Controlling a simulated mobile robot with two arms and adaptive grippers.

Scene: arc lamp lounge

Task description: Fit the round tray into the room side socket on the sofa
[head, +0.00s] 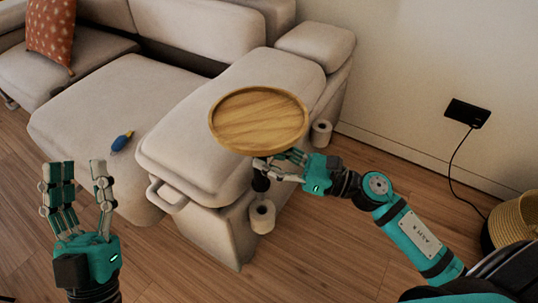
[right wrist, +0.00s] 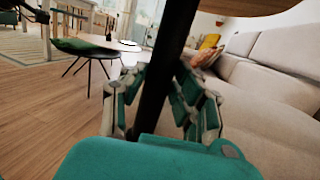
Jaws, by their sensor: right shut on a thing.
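The round wooden tray (head: 259,120) is held roughly level above the sofa's (head: 245,75) near right arm. A dark post shows below it. My right gripper (head: 276,168) is shut on this post, which rises between its fingers in the right wrist view (right wrist: 165,75); the tray's underside (right wrist: 250,5) shows at the top there. Two pale cylinders with dark holes on top sit at the sofa's right side: a near, room side socket (head: 262,217) and a far one (head: 321,133) by the wall. The post is apart from both. My left gripper (head: 80,180) is open and empty at the lower left.
A loop handle (head: 167,198) sticks out of the sofa arm's front. A blue and yellow object (head: 121,141) lies on the seat. A woven basket (head: 516,219) stands at the right, below a black wall box (head: 467,113) with a cable. Bare wooden floor lies in front.

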